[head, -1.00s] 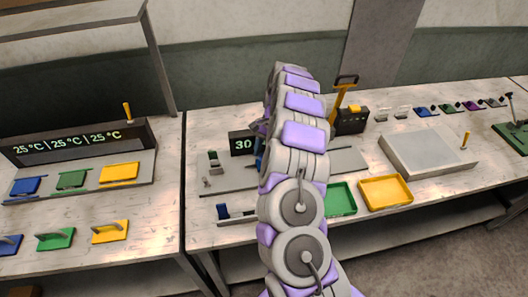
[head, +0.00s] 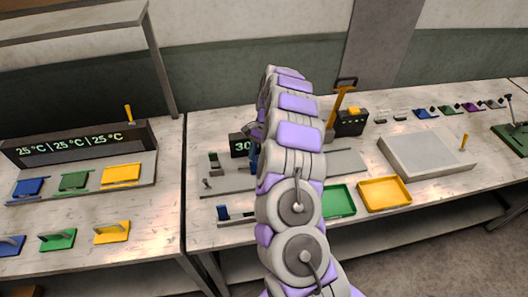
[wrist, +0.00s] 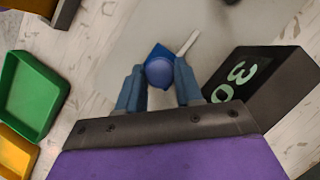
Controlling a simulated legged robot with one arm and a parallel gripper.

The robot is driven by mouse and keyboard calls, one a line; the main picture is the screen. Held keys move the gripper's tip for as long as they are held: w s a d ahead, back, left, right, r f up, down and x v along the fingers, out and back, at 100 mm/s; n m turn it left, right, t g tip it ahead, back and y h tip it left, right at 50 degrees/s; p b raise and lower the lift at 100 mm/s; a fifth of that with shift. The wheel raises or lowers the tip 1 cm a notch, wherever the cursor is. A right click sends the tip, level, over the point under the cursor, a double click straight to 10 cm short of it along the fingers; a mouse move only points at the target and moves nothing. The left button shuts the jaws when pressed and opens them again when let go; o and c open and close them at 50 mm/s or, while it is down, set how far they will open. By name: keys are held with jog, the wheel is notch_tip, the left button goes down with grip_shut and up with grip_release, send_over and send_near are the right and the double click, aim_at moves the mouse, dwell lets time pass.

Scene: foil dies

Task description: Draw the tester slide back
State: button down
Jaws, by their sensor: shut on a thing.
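My gripper (wrist: 159,82) is shut on a blue piece with a rounded knob (wrist: 160,71), seen between its two blue-grey fingers in the wrist view. A short white bar (wrist: 188,43) sticks out beside the blue piece. Below lies a pale grey plate (wrist: 120,45). A black display (wrist: 262,80) reading 30 stands to the right of the fingers. In the head view the display (head: 239,145) is partly covered by my arm, and my gripper (head: 254,158) shows only in part. I cannot tell which part is the tester slide.
A green tray (head: 339,214) and a yellow tray (head: 384,206) sit at the bench's front. A grey box (head: 425,152) stands to their right. A black block with a yellow lever (head: 350,122) is behind. The left bench holds coloured plates and a temperature display (head: 75,146).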

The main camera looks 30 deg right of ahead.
aim_at(244, 168)
jog(key=a, duration=0.1)
jog(key=w+a+p, duration=0.1)
jog(key=a, duration=0.3)
jog(key=shift+w+p, duration=0.25)
jog(key=shift+p, duration=0.1)
jog(key=c, duration=1.1)
grip_release()
jog(key=o, duration=0.3)
jog(key=shift+a, duration=0.3)
jog(key=shift+w+d+r, duration=0.15)
jog(key=shift+d+r, duration=0.25)
jog(key=shift+r, duration=0.05)
jog(key=p+v, duration=0.3)
jog(key=v, duration=1.3)
jog(key=shift+a+r, duration=0.15)
jog(key=shift+r, duration=0.05)
